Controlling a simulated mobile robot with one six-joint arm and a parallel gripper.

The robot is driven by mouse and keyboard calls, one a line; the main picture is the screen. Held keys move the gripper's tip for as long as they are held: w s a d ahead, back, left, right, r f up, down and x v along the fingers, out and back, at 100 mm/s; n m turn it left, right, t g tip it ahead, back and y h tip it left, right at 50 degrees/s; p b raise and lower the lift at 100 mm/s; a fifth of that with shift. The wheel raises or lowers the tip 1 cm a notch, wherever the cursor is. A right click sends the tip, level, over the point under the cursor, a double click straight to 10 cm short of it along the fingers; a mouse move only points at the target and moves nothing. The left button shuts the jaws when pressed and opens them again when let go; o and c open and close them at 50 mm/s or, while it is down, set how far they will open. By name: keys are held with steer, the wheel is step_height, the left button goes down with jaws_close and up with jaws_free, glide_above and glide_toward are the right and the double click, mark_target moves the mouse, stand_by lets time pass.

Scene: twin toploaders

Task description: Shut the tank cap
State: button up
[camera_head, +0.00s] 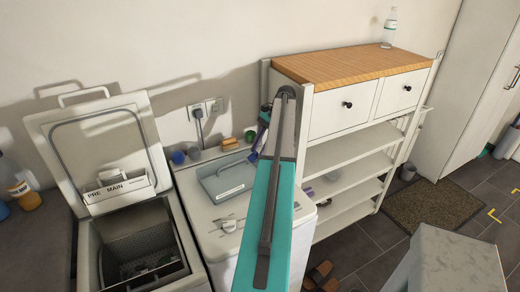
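A white top-loading machine (87,255) at the left has its lid (106,143) raised and leaning back near the wall. A dispenser marked PRE and MAIN (118,190) is on the lid's inner side, and the dark tank opening (142,256) below is uncovered. To its right stands a second white toploader (205,222) with its top closed. I cannot tell for sure which part is named the tank cap. My teal arm link rises in front of the second machine and hides part of it. I cannot make out my gripper's fingers.
A grey-blue container (228,180) lies on the second machine, with a yellow sponge (230,143) behind. A white shelf unit with a wooden top (345,64) stands at the right, bearing a bottle (390,28). A mat (436,203) lies on the floor. Bottles (22,190) stand far left.

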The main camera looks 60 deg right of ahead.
steer(key=shift+r, duration=0.1)
steer(key=shift+r+b, duration=0.6)
steer(key=shift+r, duration=0.15)
steer(key=shift+s+a+r, duration=0.15)
steer(key=shift+a+r, duration=0.15)
steer(key=shift+r, duration=0.25)
steer(key=shift+s+a+r, duration=0.15)
steer(key=shift+a+r, duration=0.15)
steer(key=shift+r, duration=0.2)
steer(key=s+a+r+p, duration=0.1)
steer(key=s+a+p, duration=0.3)
steer(key=s+a, duration=0.3)
steer(key=a, duration=0.5)
steer(key=shift+a, duration=0.4)
steer(key=shift+s+r, duration=0.1)
